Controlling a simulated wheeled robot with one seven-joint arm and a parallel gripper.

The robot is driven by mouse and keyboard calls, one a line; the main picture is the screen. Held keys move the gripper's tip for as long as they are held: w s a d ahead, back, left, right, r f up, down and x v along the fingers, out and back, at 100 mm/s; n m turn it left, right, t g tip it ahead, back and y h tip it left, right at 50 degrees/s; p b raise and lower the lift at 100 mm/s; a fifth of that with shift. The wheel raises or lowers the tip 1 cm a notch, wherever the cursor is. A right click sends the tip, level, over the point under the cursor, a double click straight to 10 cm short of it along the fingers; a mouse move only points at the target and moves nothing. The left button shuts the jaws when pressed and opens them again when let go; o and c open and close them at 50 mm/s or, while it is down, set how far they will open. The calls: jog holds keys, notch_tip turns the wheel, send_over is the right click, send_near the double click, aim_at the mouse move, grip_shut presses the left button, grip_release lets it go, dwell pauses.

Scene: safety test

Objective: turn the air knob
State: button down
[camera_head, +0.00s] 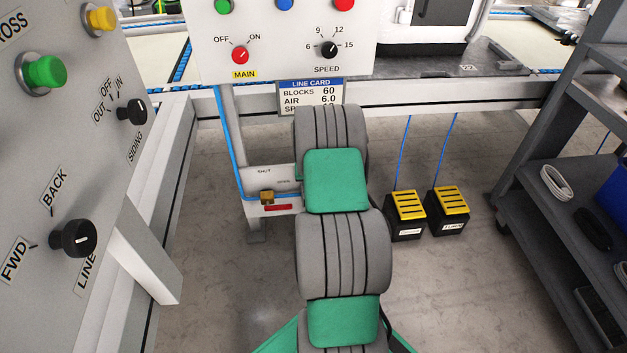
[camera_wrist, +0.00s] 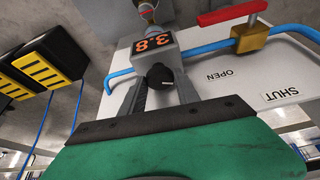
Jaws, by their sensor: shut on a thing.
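The black air knob (camera_wrist: 160,77) sits on a grey regulator below a display (camera_wrist: 156,42) that reads 3.8 in orange digits. In the wrist view my gripper (camera_wrist: 162,88) has its two dark fingers on either side of the knob, shut on it. In the head view my grey and green arm hides the gripper and the knob. The line card (camera_head: 310,95) under the main panel reads blocks 60 and air 6.0; its lowest line is partly covered by my arm.
Beside the regulator is a brass valve (camera_wrist: 249,38) with a red handle (camera_wrist: 232,13) on the blue air hose. Two yellow-topped pedals (camera_head: 407,205) stand on the floor to the right. A control panel (camera_head: 60,160) is close on the left; a grey shelf cart (camera_head: 545,150) is on the right.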

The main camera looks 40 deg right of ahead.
jog(key=m+g, duration=0.1)
jog(key=m, duration=0.2)
jog(key=m+g+h, duration=0.1)
jog(key=m, duration=0.2)
jog(key=shift+w+a+h, duration=0.15)
jog(key=shift+w+h, duration=0.05)
jog(key=shift+h, duration=0.1)
jog(key=m+g, duration=0.1)
jog(key=m, duration=0.2)
jog(key=shift+w+f+m, duration=0.1)
jog(key=shift+w+m, duration=0.05)
jog(key=shift+m, duration=0.25)
jog(key=shift+m+g+b, duration=0.65)
jog(key=shift+m+g, duration=0.05)
jog(key=shift+m, duration=0.7)
jog(key=c, duration=1.2)
grip_release()
jog(key=p+v, duration=0.3)
jog(key=v, duration=0.5)
jog(key=shift+w, duration=0.1)
